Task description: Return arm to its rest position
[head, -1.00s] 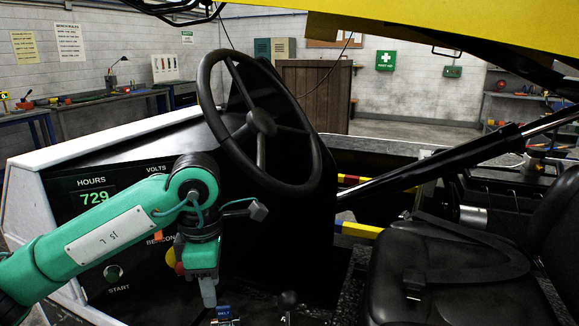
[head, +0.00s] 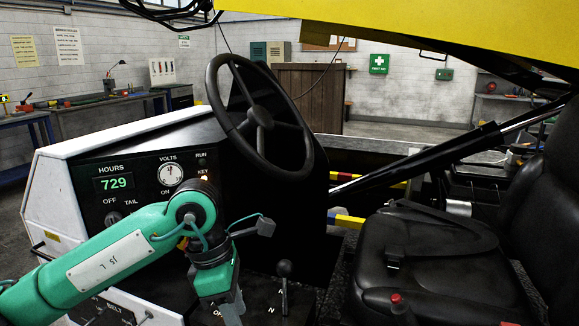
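My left arm comes in from the lower left in front of the belt loader's dash panel (head: 92,190). Its wrist is bent down, and the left gripper (head: 230,310) points downward near the bottom of the head view, left of the black gear lever (head: 284,270). Its fingertips are seen from behind and partly cut off by the lower edge, so I cannot tell whether they are open or shut. I see nothing clearly held. My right gripper is not in view.
The black steering wheel (head: 262,118) stands above and right of my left wrist. The black seat (head: 430,260) fills the lower right. A yellow canopy (head: 430,30) hangs overhead. A workbench (head: 105,100) stands behind at the left.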

